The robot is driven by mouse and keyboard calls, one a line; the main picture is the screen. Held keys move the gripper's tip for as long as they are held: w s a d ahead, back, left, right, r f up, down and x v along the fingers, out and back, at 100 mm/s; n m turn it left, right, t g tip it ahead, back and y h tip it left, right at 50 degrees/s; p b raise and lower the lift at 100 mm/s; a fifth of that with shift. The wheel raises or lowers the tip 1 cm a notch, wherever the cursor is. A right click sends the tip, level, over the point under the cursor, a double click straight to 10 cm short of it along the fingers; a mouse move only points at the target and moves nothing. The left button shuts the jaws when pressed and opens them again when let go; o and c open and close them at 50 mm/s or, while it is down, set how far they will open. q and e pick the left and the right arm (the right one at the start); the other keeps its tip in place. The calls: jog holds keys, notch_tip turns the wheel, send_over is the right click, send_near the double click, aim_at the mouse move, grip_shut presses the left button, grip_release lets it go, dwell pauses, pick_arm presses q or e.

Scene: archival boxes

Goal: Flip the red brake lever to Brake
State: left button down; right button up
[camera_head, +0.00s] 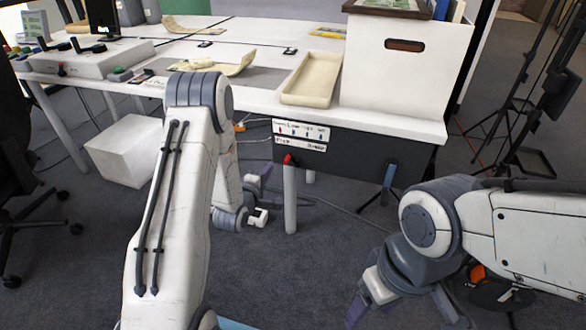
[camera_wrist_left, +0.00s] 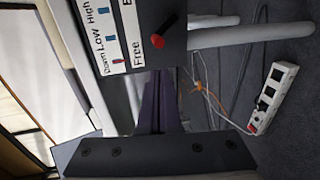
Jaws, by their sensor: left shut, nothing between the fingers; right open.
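The red brake lever (camera_head: 290,160) sits on a dark panel under the white table's front edge. In the left wrist view the red knob (camera_wrist_left: 157,41) is on the "Free" side of its stalk.
A table leg (camera_head: 290,200) stands below the lever. A white box (camera_head: 391,62) and a beige tray (camera_head: 311,80) stand on the table above. A white power strip (camera_wrist_left: 273,97) lies on the floor with cables.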

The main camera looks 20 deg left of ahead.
pick_arm(q)
jog(key=w, duration=0.2)
jog(key=w+f+b, duration=0.1)
jog(key=w, duration=0.2)
jog(key=w+b, duration=0.1)
jog(key=w, duration=0.2)
jog(key=shift+w+d+f, duration=0.1)
jog(key=shift+d+f, duration=0.15)
jog(key=shift+d, duration=2.75)
jog(key=s+a, duration=0.2)
jog(key=s, duration=0.5)
jog(key=shift+a, duration=0.2)
jog(key=shift+d, duration=0.15)
